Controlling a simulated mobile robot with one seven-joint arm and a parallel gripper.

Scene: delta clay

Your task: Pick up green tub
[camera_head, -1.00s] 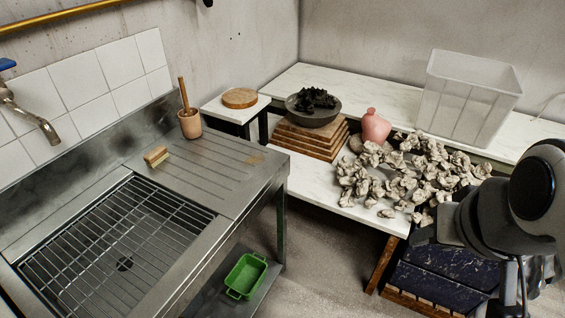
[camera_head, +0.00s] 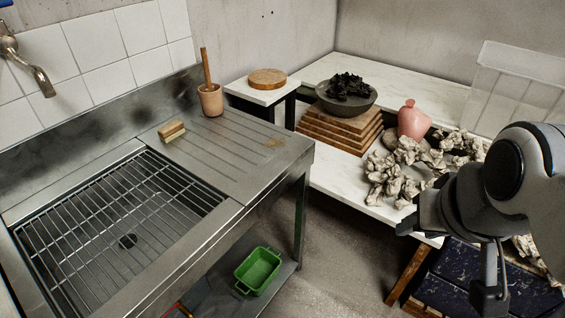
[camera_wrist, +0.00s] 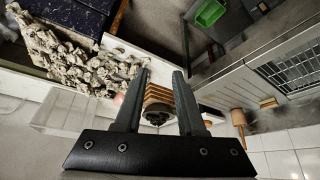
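The green tub (camera_head: 258,272) is a small open rectangular tub with handles at its ends. It sits on the low shelf under the steel sink unit, near the shelf's right end, and looks empty. It also shows in the wrist view (camera_wrist: 210,12) at the top, far beyond the fingers. My gripper (camera_wrist: 163,75) is open, with nothing between its two dark fingers. In the head view my gripper (camera_head: 450,255) is at the right, over the marble table's front edge, well apart from the tub.
The steel sink unit (camera_head: 225,165) overhangs the shelf (camera_head: 285,275), and its leg (camera_head: 301,215) stands beside the tub. Clay lumps (camera_head: 395,175), a pink vase (camera_head: 413,118) and stacked boards (camera_head: 340,128) occupy the marble table. Floor (camera_head: 345,255) between shelf and table is clear.

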